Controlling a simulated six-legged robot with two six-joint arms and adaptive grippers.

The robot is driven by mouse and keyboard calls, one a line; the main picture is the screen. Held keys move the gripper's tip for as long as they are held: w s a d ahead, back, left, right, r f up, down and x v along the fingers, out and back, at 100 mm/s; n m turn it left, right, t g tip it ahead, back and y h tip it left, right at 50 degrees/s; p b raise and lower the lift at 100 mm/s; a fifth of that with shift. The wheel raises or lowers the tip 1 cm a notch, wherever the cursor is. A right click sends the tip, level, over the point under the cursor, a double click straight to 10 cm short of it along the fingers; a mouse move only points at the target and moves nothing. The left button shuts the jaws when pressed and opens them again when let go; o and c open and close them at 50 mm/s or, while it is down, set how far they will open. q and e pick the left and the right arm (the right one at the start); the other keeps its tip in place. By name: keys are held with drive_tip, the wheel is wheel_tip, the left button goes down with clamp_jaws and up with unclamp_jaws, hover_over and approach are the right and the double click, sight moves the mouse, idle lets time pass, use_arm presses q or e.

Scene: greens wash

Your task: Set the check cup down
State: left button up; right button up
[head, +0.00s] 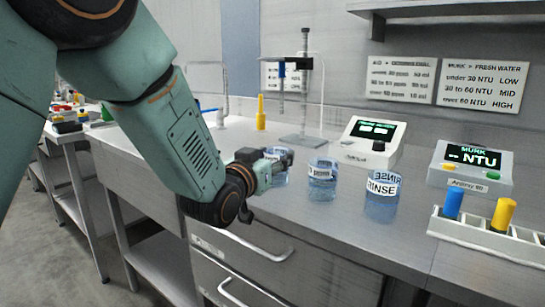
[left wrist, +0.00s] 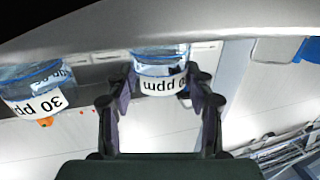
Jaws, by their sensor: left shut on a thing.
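My left gripper (head: 280,163) is shut on a clear cup (head: 277,180), the check cup, at the counter's front part. In the left wrist view its white ppm label (left wrist: 160,84) shows between the two fingers, with the number partly covered. The cup looks upright and low at the counter; I cannot tell whether its base touches. A second clear blue-tinted cup (head: 322,182) stands just right of it; a cup labelled 30 ppm (left wrist: 38,92) shows at left in the wrist view. My right gripper is out of view.
A RINSE cup (head: 382,200) stands further right, before the white meter (head: 372,145). The MURK meter (head: 470,168) and a white rack (head: 490,240) with blue and yellow caps are at far right. A stand (head: 304,138) and yellow bottle (head: 260,115) are behind.

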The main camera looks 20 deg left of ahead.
use_arm(q)
drive_tip(key=o, duration=1.2)
drive_tip(key=shift+o, duration=0.2)
